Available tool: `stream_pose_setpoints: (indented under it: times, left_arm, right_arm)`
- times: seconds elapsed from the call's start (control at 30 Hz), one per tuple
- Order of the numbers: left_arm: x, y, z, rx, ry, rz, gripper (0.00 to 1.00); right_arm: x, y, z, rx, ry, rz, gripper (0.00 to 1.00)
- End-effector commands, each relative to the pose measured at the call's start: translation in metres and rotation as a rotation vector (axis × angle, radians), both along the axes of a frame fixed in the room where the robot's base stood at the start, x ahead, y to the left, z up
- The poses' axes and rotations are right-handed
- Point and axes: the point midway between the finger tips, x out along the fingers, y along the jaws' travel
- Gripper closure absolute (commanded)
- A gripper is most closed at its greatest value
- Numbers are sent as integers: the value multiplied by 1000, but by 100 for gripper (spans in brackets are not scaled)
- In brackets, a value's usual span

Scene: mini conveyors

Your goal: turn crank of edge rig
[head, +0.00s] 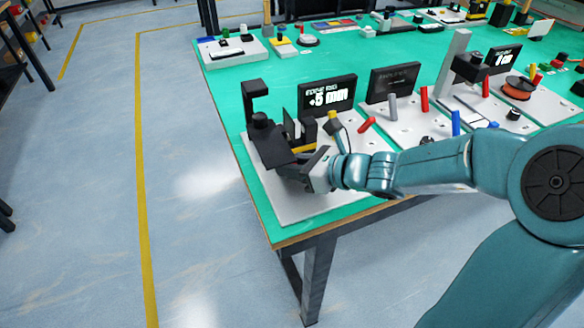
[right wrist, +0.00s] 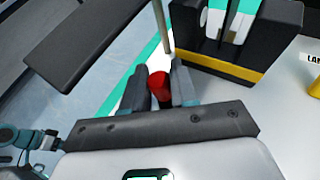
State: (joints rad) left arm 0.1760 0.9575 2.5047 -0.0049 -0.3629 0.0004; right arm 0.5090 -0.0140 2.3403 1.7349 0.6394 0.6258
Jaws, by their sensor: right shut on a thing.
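The edge rig sits at the near left corner of the green table. It has a white base plate (head: 285,207), a black upright (head: 254,97) and a black display (head: 328,94) that appears to read +5 mm. My right gripper (head: 303,170) reaches in from the right, low over the plate. In the right wrist view the red crank grip (right wrist: 159,91) sits between the two fingers, which are shut on it. A thin metal rod (right wrist: 162,25) stands just beyond. The crank is hidden by my gripper in the head view. My left gripper is in neither view.
A black block with a yellow stripe (right wrist: 232,42) stands close to the right of the fingers, and a dark plate (right wrist: 88,42) hangs to the left. Another rig with a dark display (head: 393,82) is to the right. Floor lies open left of the table.

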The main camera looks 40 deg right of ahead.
Motion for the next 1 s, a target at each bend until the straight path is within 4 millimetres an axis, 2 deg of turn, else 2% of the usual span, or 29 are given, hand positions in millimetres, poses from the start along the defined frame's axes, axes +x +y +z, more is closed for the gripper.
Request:
stream_pose_setpoints:
  times: [0.27,0.3,0.37,0.67,0.77,0.87,1.0]
  left_arm:
    - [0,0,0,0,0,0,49]
    - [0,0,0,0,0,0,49]
    - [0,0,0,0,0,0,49]
    - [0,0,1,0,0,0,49]
    - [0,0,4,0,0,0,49]
    - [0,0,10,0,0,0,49]
    - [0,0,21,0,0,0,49]
  right_arm:
    - [1,0,1,1,-2,0,100]
    - [1,0,1,0,-2,0,69]
    - [1,0,1,0,-2,0,50]
    - [0,0,1,0,-1,0,50]
    - [-6,-4,5,-1,-1,-3,50]
    - [-21,-11,13,-3,-2,-5,50]
    - [-53,-24,28,-4,-1,-9,50]
